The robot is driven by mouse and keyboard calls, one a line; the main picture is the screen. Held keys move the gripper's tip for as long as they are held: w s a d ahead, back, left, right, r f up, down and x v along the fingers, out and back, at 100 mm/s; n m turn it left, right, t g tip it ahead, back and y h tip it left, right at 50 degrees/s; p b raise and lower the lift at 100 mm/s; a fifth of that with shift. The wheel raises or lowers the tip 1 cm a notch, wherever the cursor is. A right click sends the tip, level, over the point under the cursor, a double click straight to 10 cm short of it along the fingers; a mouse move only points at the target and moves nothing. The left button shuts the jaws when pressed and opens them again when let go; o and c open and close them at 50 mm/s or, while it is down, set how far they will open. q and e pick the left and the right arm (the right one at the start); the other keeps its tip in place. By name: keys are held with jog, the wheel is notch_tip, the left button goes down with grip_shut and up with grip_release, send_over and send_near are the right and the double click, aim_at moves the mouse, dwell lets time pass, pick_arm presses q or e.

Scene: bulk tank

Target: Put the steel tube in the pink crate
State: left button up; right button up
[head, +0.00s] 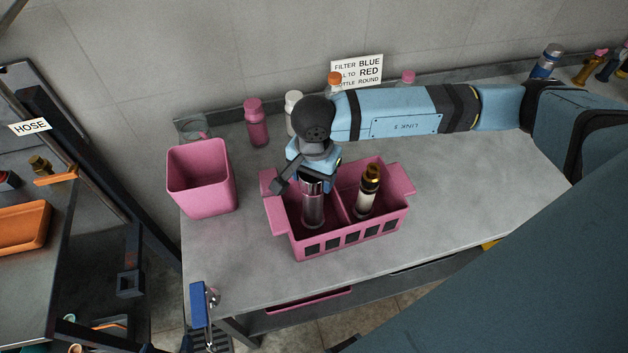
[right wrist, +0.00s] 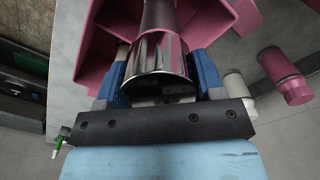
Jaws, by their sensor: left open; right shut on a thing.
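The steel tube (head: 313,208) is a shiny metal cylinder. It stands roughly upright inside the left compartment of the pink crate (head: 352,240). My right gripper (head: 314,176) is above that compartment, shut on the tube's upper part. In the right wrist view the tube (right wrist: 158,62) sits between the two blue fingers, with pink crate walls (right wrist: 215,22) around it. Whether its lower end touches the crate floor is hidden.
A pink bin (head: 203,178) stands to the left. Pink (head: 256,125) and white (head: 292,112) bottles stand behind. The right part of the table (head: 490,175) is clear.

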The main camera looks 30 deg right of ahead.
notch_tip(320, 180, down, 2)
jog(key=shift+f, duration=0.5)
jog(key=o, duration=1.3)
jog(key=shift+o, duration=0.2)
jog(key=shift+r, duration=0.35)
notch_tip(320, 180, up, 10)
jog(key=shift+r+b, duration=0.25)
jog(key=shift+b, duration=0.75)
jog(key=shift+r, duration=0.6)
